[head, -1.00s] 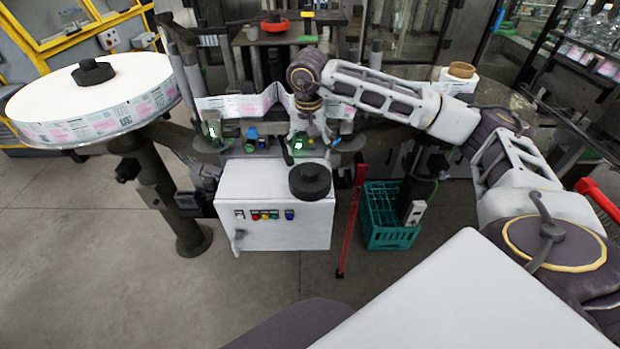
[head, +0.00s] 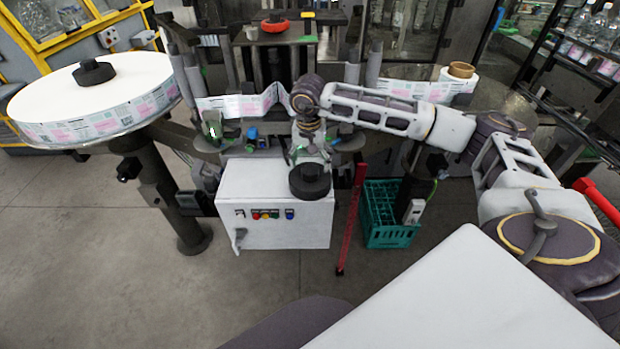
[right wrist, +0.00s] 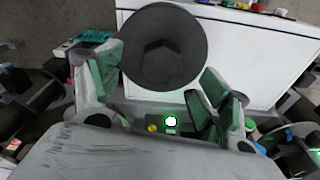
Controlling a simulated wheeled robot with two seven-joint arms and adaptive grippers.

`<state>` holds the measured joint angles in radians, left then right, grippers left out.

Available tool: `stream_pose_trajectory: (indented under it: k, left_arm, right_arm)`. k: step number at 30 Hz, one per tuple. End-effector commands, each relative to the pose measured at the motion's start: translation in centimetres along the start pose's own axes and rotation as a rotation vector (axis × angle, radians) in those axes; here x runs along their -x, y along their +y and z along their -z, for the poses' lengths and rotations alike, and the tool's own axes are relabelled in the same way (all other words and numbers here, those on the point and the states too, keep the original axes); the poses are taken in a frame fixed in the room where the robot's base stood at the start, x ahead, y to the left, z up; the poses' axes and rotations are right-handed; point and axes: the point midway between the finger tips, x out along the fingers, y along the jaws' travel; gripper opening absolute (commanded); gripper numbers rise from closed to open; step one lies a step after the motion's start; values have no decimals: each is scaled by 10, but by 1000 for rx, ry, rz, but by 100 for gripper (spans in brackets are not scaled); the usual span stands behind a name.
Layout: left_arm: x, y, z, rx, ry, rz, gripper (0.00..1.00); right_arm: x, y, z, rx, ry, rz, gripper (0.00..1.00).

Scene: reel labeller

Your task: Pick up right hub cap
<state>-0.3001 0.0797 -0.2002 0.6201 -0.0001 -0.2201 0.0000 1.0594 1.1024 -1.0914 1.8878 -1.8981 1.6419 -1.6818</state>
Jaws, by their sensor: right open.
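The right hub cap (head: 310,182) is a black disc with a raised knob. It rests on top of the white control box (head: 270,225), near that box's right edge. In the right wrist view the hub cap (right wrist: 164,47) lies just ahead of the fingers. My right gripper (head: 309,155) is just behind the hub cap. Its green-padded fingers (right wrist: 160,85) are spread apart, with nothing held between them. A second black hub cap (head: 93,72) sits on the large label reel at the left. My left gripper is not in view.
The large white label reel (head: 95,105) stands at the left. A teal crate (head: 388,236) is on the floor right of the box, with a red bar (head: 350,220) between them. A label strip (head: 240,106) runs behind the box. The front floor is clear.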

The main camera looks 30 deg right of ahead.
Motion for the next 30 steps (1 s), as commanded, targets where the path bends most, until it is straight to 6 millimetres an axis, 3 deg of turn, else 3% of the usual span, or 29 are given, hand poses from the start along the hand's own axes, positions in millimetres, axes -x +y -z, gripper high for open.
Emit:
stream_pose_trajectory:
  k: [15, 30]
  left_arm:
    - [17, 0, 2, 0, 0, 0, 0]
    - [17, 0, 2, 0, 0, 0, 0]
  right_arm:
    - [-43, -2, 3, 0, 0, 1, 77]
    - [-46, -2, 3, 0, 0, 1, 77]
